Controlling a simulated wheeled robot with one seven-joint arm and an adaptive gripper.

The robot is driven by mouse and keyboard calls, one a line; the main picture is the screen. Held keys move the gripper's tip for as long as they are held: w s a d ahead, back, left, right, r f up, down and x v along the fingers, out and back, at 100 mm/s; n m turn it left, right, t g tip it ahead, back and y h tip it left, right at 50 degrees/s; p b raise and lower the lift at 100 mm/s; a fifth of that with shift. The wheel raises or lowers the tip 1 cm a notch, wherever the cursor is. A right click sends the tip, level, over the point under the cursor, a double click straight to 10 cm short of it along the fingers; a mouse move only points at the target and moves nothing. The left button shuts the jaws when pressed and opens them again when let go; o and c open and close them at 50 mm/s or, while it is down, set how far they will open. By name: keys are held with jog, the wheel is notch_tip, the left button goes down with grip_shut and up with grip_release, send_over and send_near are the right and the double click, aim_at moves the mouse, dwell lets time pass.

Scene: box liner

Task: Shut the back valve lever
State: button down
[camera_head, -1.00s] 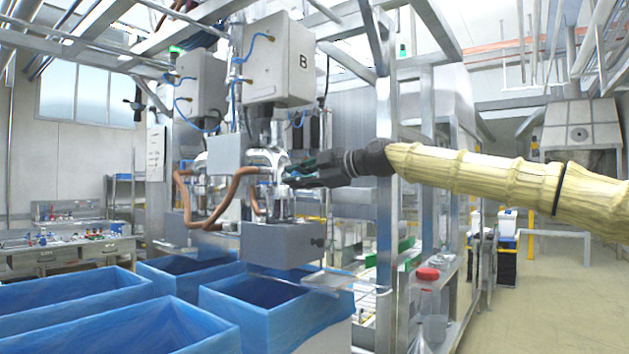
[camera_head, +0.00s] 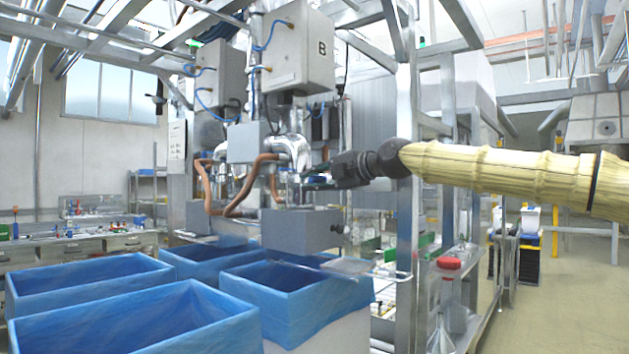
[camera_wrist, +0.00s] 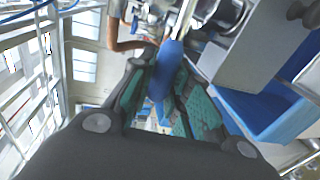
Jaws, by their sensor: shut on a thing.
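In the wrist view a blue lever handle (camera_wrist: 167,68) runs down from the steel valve fittings (camera_wrist: 205,15) at the top. My gripper (camera_wrist: 165,90) has its dark, green-padded fingers closed around the handle, one on each side. In the head view my gripper (camera_head: 318,180) reaches in from the right to the front filler's steel fittings, above a grey box (camera_head: 298,230). The lever is too small and too covered by the fingers to make out there. I cannot tell from the head view which lever position it stands in.
Blue-lined boxes (camera_head: 95,270) stand below and left of the fillers. Brown hoses (camera_head: 243,203) hang beside the fittings. A metal frame post (camera_head: 405,230) stands close below my arm. A red-capped bottle (camera_head: 450,285) stands on a shelf at the lower right.

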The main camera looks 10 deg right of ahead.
jog(key=shift+f, duration=0.1)
jog(key=c, duration=1.3)
grip_release()
jog(key=v, duration=1.2)
jog(key=shift+d, duration=0.1)
